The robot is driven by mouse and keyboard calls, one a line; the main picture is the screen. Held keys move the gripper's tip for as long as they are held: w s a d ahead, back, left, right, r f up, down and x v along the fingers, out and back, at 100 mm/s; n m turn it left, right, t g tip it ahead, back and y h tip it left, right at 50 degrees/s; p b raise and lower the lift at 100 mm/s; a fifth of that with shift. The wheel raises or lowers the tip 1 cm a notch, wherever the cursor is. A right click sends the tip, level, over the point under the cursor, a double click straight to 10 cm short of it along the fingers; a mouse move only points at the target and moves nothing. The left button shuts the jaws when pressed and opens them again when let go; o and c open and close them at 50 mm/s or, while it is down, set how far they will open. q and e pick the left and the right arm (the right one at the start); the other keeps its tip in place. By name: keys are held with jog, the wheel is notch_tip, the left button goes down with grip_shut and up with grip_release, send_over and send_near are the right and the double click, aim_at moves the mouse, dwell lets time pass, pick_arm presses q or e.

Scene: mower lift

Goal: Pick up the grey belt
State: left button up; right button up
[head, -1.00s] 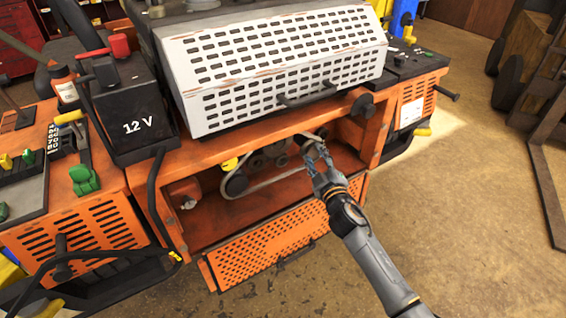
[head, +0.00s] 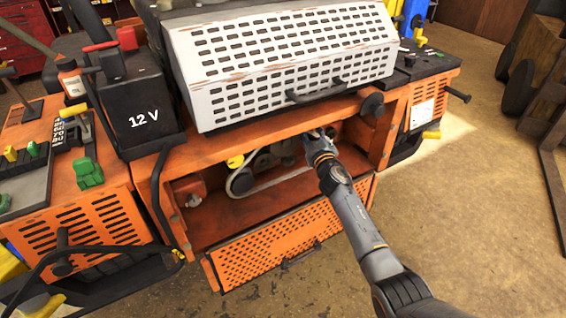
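The grey belt (head: 268,184) is a thin loop around pulleys inside the open orange compartment, under the white perforated cover. Its left bend and lower run show; its right end is hidden behind my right gripper. My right gripper (head: 318,137) reaches into the right part of the compartment opening, at or close to the belt's right end. Its fingertips are hard to make out, so I cannot tell whether they are closed or touch the belt. My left gripper is not in view.
The perforated orange door (head: 265,245) hangs open below the compartment. The white cover (head: 285,70) with its handle is just above the opening. A black 12 V battery box (head: 145,118) stands at left. Open floor (head: 470,230) lies to the right.

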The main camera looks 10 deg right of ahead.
jog(key=shift+c, duration=0.4)
grip_shut()
jog(key=shift+r, duration=0.1)
jog(key=shift+d+r+p, duration=0.1)
jog(key=shift+r+p, duration=0.4)
jog(key=shift+r, duration=0.15)
jog(key=shift+s+r, duration=0.1)
jog(key=shift+s, duration=0.05)
jog(key=s+p, duration=0.1)
jog(key=s, duration=1.6)
jog(key=shift+s+d, duration=0.25)
jog(key=shift+s, duration=0.1)
